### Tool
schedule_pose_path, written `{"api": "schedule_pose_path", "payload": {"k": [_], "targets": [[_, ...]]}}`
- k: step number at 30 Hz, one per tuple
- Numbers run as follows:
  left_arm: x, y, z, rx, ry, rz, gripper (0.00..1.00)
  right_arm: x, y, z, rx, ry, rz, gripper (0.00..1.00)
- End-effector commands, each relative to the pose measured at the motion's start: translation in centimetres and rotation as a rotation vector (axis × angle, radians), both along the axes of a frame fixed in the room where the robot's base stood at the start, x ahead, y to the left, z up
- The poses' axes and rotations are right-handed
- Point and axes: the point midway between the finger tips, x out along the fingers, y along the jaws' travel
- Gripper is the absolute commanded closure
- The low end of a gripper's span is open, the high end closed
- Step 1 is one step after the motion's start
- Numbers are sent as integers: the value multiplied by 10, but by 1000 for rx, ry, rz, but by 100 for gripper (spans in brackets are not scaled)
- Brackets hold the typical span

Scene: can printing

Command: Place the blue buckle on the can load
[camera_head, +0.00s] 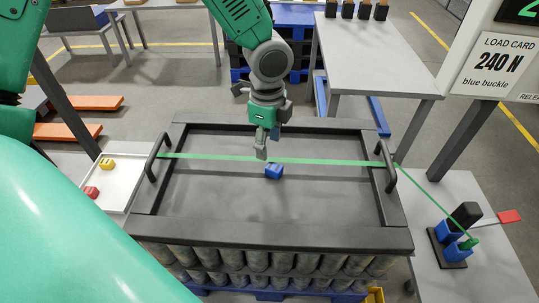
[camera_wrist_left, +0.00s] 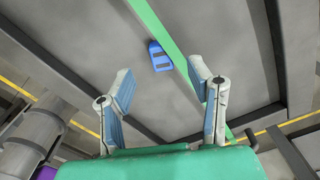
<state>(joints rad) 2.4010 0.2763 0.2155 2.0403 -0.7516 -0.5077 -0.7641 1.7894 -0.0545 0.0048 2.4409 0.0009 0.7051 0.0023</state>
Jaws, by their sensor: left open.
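The blue buckle (camera_head: 274,171) lies on the dark, flat, rimmed top (camera_head: 230,200) over the can load (camera_head: 270,262), just on the near side of the green strap (camera_head: 325,161). My left gripper (camera_head: 262,152) hangs just above and behind the buckle, pointing down, empty. In the left wrist view its two fingers (camera_wrist_left: 163,92) are spread wide. There the buckle (camera_wrist_left: 160,56) shows beyond the fingertips, beside the strap (camera_wrist_left: 160,30), apart from the fingers. My right gripper is not in view.
A white tray (camera_head: 118,185) at left holds a yellow buckle (camera_head: 106,163) and a red buckle (camera_head: 90,192). Handles (camera_head: 388,167) rise at both ends of the top. A tensioner (camera_head: 452,240) stands on the right table. A load card (camera_head: 497,62) reads 240 N, blue buckle.

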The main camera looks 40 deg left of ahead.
Motion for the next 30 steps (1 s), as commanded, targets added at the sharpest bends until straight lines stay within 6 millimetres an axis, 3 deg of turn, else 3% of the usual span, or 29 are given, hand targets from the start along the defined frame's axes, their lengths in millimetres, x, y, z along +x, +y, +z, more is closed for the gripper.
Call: {"api": "schedule_pose_path", "payload": {"k": [3, 7, 26, 30], "targets": [[1, 0, 23, -2, -2, 2, 53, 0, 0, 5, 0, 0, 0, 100], [1, 0, 35, 0, 0, 1, 53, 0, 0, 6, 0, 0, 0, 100], [0, 1, 40, 0, 1, 1, 53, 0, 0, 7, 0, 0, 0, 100], [0, 0, 53, 0, 1, 1, 53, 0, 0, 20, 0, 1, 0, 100]]}}
